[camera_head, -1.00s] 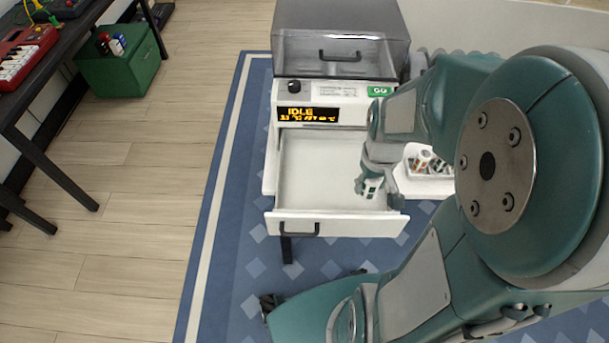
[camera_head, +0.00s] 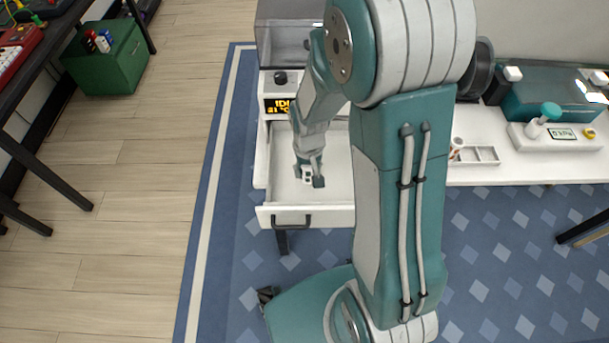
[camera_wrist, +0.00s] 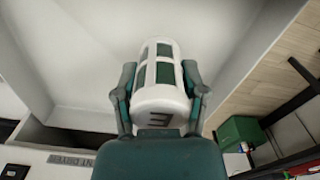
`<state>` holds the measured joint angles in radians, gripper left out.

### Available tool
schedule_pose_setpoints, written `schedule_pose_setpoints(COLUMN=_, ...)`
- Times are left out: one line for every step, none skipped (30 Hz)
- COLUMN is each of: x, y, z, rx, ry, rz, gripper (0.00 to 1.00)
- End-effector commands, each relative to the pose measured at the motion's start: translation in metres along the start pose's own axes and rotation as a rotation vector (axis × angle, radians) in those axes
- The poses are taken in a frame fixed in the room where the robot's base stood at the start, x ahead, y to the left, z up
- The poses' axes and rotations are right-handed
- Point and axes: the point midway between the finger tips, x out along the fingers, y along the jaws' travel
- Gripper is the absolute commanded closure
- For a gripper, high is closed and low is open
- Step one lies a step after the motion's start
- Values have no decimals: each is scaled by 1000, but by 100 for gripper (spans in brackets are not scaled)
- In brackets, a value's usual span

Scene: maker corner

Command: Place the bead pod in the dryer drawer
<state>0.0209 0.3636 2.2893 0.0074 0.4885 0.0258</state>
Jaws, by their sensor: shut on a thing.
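The dryer drawer (camera_head: 282,214) is pulled out, white and open at the top, with a dark handle on its front. My gripper (camera_head: 309,181) is over the drawer's inside. It is shut on the bead pod (camera_head: 307,176), a small white cylinder with dark green windows. The wrist view shows the pod (camera_wrist: 159,95) between the two fingers of my gripper (camera_wrist: 160,88), with the drawer's pale inside (camera_wrist: 90,50) around it. I cannot tell whether the pod touches the drawer floor.
The dryer's grey lid (camera_head: 284,40) and its display (camera_head: 279,106) are above the drawer. A green box (camera_head: 108,58) stands on the floor at left.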

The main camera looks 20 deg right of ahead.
Motion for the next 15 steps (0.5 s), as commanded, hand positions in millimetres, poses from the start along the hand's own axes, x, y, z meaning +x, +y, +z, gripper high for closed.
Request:
schedule_pose_setpoints(x=4, y=-3, z=-1, rx=-1, ry=-2, rz=1, gripper=93)
schedule_pose_setpoints(x=6, y=-4, z=-3, rx=-1, ry=-3, rz=2, gripper=93)
schedule_pose_setpoints(x=10, y=-8, z=-5, rx=-2, ry=-2, rz=3, gripper=93)
schedule_pose_setpoints(x=16, y=-7, z=-4, rx=-1, ry=-4, rz=4, gripper=93)
schedule_pose_setpoints(x=21, y=-7, z=-4, rx=-1, ry=-5, rz=4, gripper=93)
schedule_pose_setpoints(x=27, y=-7, z=-4, rx=-1, ry=-4, rz=4, gripper=93)
schedule_pose_setpoints(x=30, y=-8, z=-4, rx=-1, ry=-5, rz=4, gripper=93)
schedule_pose_setpoints(x=33, y=-8, z=-4, rx=-1, ry=-3, rz=4, gripper=93)
schedule_pose_setpoints(x=36, y=-8, z=-4, rx=-1, ry=-2, rz=5, gripper=93)
schedule_pose_setpoints(x=38, y=-8, z=-4, rx=-1, ry=-1, rz=5, gripper=93)
schedule_pose_setpoints(x=38, y=-8, z=-4, rx=-1, ry=-1, rz=5, gripper=93)
schedule_pose_setpoints(x=38, y=-8, z=-4, rx=-1, ry=0, rz=4, gripper=93)
schedule_pose_setpoints(x=38, y=-7, z=-4, rx=-1, ry=0, rz=4, gripper=93)
schedule_pose_setpoints(x=38, y=-7, z=-4, rx=-1, ry=0, rz=4, gripper=93)
schedule_pose_setpoints(x=38, y=-7, z=-4, rx=-1, ry=0, rz=4, gripper=93)
